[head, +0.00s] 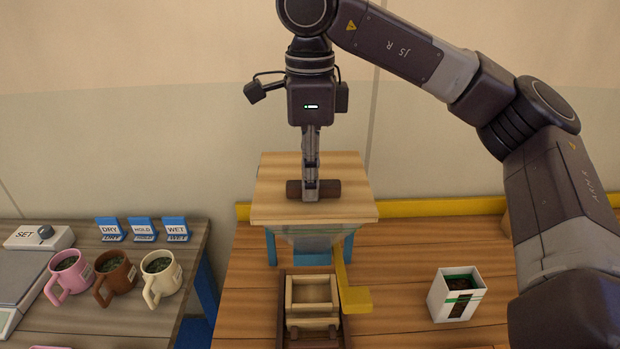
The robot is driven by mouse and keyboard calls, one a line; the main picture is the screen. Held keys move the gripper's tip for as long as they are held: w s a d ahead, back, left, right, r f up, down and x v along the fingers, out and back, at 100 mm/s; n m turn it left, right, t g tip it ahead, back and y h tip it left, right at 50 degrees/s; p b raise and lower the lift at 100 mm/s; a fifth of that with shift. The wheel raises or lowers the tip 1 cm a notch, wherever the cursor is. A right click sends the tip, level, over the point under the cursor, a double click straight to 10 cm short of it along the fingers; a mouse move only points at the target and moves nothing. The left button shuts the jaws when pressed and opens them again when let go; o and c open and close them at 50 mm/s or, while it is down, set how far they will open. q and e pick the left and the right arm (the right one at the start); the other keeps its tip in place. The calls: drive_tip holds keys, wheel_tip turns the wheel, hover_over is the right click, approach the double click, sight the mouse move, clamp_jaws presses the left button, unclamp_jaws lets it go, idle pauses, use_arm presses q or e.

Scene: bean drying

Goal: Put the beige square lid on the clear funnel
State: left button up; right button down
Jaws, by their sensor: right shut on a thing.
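The beige square lid (345,205) is a flat wooden plate with a dark brown bar handle (330,188) on top. My right gripper (311,192) comes down from above and is shut on this handle. The lid is roughly level and lies over the clear funnel (308,243), whose lower part shows below the lid's front edge between blue legs. The lid hides the funnel's rim, so I cannot tell whether they touch. My left gripper is not in view.
A wooden box (312,290) stands below the funnel, with a yellow piece (355,298) beside it. A white container (455,294) with dark contents stands at right. On the left table are pink (69,275), brown (114,275) and cream (161,275) mugs and DRY, HOLD and WET signs (142,229).

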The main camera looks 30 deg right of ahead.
drive_tip(key=shift+f+b, duration=0.45)
drive_tip(key=shift+f, duration=0.15)
idle(0.4)
drive_tip(key=c, duration=1.8)
unclamp_jaws()
drive_tip(key=shift+o, duration=0.2)
wheel_tip(320, 180, up, 12)
